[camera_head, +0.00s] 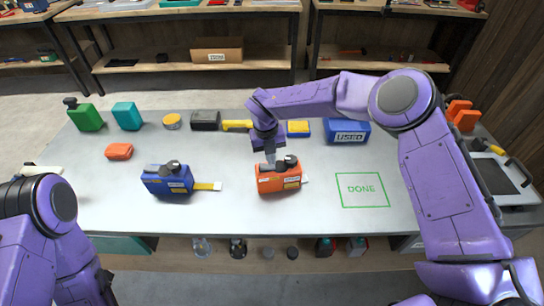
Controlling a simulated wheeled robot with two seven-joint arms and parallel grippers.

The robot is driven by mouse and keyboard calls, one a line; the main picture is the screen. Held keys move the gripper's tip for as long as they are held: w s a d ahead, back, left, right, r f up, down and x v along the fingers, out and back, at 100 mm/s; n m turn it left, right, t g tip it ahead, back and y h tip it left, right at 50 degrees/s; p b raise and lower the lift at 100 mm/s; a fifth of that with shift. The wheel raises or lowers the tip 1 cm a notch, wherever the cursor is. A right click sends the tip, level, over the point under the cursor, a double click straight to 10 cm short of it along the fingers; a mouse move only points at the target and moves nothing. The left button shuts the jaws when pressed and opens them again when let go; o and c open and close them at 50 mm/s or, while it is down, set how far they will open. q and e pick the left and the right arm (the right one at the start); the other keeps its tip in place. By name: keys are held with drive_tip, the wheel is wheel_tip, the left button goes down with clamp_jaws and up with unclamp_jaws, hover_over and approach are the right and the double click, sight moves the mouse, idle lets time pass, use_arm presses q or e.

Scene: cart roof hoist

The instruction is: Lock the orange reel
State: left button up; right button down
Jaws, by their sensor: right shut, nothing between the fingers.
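The orange reel (279,184) stands on the grey table in front of me, with dark parts on top and a short pale tape end at its right side. My right gripper (270,156) points down right at the top of the orange reel. It is shut and empty; whether it touches the dark lever on top (290,160) I cannot tell. A blue reel (166,184) stands to the left, with yellow tape (206,186) drawn out to the right. My left arm shows at the left edge, but its gripper is not in view.
A green outlined DONE square (362,203) is bare at the right. An orange item (118,151) lies left.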

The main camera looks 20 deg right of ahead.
drive_tip(key=shift+r, duration=0.1)
drive_tip(key=shift+d+r+p, duration=0.1)
drive_tip(key=shift+r+p, duration=0.25)
drive_tip(key=r+p, duration=0.1)
drive_tip(key=r, duration=0.1)
drive_tip(key=r+p, duration=0.1)
drive_tip(key=shift+d+r+p, duration=0.25)
drive_tip(key=shift+r+p, duration=0.05)
drive_tip(key=shift+p, duration=0.05)
drive_tip(key=shift+d+r+b, duration=0.2)
drive_tip(key=shift+r+b, duration=0.2)
drive_tip(key=shift+b, duration=0.45)
wheel_tip(320, 180, up, 8)
drive_tip(key=b, duration=0.2)
hover_over(279, 166)
drive_tip(key=shift+w+r, duration=0.1)
drive_tip(key=shift+r, duration=0.15)
